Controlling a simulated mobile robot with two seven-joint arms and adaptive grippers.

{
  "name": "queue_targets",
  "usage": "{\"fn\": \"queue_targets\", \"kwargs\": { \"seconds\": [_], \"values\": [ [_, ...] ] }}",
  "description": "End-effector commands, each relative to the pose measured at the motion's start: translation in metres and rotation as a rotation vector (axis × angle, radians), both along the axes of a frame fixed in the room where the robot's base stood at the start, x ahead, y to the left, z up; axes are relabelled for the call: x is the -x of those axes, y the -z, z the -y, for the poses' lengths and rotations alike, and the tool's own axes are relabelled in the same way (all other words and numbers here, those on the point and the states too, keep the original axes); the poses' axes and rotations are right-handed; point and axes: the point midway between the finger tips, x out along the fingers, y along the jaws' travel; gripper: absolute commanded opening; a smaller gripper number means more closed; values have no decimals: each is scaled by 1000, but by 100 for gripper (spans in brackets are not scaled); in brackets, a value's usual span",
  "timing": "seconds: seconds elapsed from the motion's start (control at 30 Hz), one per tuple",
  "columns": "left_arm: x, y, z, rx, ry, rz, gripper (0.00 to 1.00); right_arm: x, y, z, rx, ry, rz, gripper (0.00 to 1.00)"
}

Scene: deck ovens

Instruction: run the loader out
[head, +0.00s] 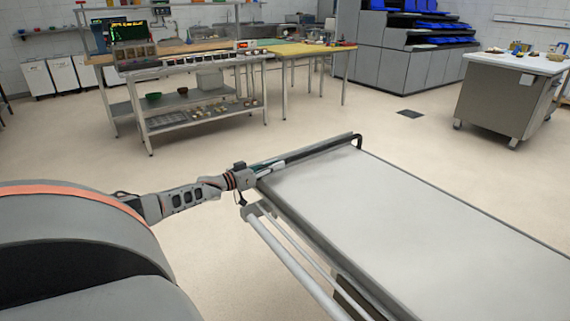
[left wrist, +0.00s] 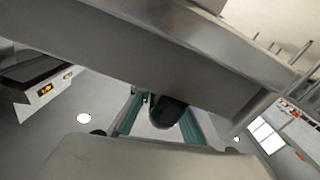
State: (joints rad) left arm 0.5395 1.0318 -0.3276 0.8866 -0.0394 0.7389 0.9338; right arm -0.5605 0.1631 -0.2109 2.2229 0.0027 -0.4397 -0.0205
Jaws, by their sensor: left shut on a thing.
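The loader (head: 400,215) is a long flat bed with a pale top and a grey metal frame, reaching from the middle of the head view to the lower right edge. A dark bar runs along its far end, with a black curved piece (head: 357,141) at the corner. My left gripper (head: 268,166) is at the loader's left far corner, shut on its handle. In the left wrist view the teal fingers (left wrist: 162,118) stand either side of a dark rounded piece (left wrist: 172,112), below a broad grey metal part. The exact grip is partly hidden. My right gripper is out of view.
A metal worktable with shelves (head: 190,110) and a wooden-topped table (head: 300,48) stand at the back. A grey cabinet (head: 507,97) stands at right, near a stepped unit with blue crates (head: 420,25). Open floor lies between these and the loader. A white rail (head: 290,265) runs beside the loader.

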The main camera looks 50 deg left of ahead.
Motion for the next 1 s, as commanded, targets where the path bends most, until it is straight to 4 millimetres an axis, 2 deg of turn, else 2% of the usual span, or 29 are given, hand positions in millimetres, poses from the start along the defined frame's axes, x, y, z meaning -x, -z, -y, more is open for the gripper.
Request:
{"fn": "queue_targets", "kwargs": {
  "seconds": [0.13, 0.5, 0.53, 0.6, 1.0],
  "values": [
    [0, 1, -8, -2, -4, -4, 0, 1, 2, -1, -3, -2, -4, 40],
    [0, -2, -11, -4, -8, 0, 0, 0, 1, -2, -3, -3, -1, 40],
    [0, -2, -11, -4, -8, 0, 21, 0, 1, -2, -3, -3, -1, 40],
    [0, -2, -10, -4, -7, 0, 33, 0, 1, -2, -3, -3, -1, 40],
    [2, 1, -7, -1, 0, -2, 33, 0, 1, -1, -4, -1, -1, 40]
  ]
}}
